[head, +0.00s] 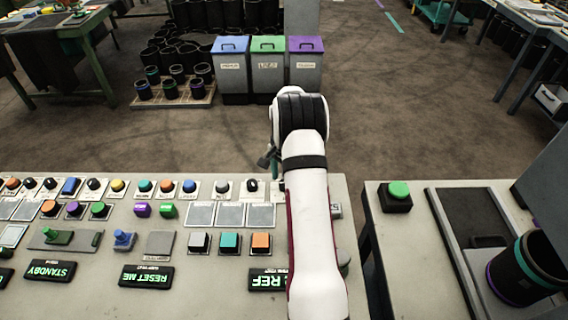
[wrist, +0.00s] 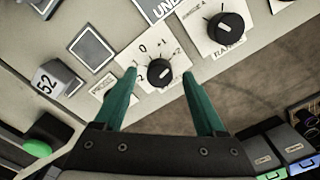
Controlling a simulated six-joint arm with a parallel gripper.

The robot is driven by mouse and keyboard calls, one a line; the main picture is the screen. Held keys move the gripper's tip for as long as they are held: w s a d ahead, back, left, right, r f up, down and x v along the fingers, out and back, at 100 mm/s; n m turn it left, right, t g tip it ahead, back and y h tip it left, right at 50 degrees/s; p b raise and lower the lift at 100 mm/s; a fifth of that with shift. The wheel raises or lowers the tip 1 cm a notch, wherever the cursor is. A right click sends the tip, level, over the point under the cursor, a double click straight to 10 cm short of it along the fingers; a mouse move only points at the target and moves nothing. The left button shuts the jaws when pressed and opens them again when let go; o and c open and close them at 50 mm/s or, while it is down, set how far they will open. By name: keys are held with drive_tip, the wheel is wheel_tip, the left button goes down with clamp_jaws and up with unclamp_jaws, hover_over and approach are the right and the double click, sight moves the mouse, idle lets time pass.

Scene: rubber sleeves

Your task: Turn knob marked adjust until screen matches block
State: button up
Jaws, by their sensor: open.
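My gripper (wrist: 159,76) is open, with its two teal fingers on either side of a small black knob (wrist: 160,72) in the wrist view. The knob has a white pointer mark and sits on a white plate with numbers around it. I cannot read the word adjust on it, and I cannot tell whether the fingers touch it. A grey block marked 52 (wrist: 54,84) stands to the left. In the head view my arm hides the knob and most of my gripper (head: 270,160).
A larger black knob (wrist: 226,27) is close to the right finger. The head view shows several buttons and lit screens (head: 146,276) on the panel. A side table with a green button (head: 398,189) stands right, across a gap.

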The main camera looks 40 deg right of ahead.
wheel_tip(320, 180, up, 14)
drive_tip(key=shift+r, duration=0.25)
